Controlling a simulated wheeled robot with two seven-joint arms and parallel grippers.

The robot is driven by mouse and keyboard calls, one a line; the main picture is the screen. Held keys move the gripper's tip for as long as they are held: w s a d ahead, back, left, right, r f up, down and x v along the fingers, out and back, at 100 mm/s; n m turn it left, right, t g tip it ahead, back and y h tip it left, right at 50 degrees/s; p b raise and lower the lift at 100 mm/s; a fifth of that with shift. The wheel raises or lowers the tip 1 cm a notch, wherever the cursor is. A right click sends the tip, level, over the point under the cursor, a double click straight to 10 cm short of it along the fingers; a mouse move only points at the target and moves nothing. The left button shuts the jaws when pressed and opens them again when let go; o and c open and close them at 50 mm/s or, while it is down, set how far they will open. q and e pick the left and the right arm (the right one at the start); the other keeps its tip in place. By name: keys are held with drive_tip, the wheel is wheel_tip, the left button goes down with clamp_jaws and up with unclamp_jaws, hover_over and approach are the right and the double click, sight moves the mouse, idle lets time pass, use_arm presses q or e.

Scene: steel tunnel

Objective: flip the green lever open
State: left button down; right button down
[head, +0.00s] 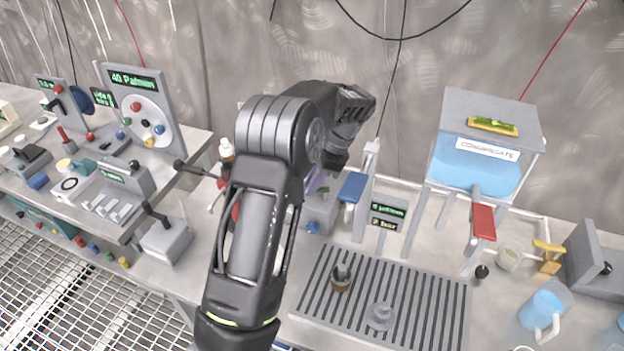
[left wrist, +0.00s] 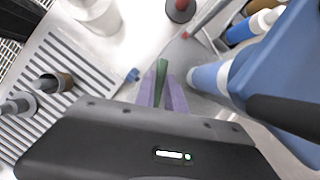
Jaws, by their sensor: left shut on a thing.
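The green lever (left wrist: 161,78) shows as a narrow green bar in the left wrist view. My left gripper (left wrist: 161,92) has its purple fingers on either side of the bar and is shut on it. In the head view the purple fingers of my left gripper (head: 316,182) show behind my arm, at a grey unit left of the blue lever (head: 352,187). My arm hides most of this spot there. My right gripper is not in view.
A slotted drip grate (head: 382,300) lies in front, with a portafilter-like piece (head: 341,278) on it. A small display (head: 388,220) and a red lever (head: 484,221) stand to the right. Panels with knobs (head: 145,105) stand at left. Cables hang above.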

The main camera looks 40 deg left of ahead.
use_arm(q)
drive_tip(key=shift+n, duration=0.4)
drive_tip(key=shift+d, duration=0.1)
drive_tip(key=c, duration=1.7)
unclamp_jaws()
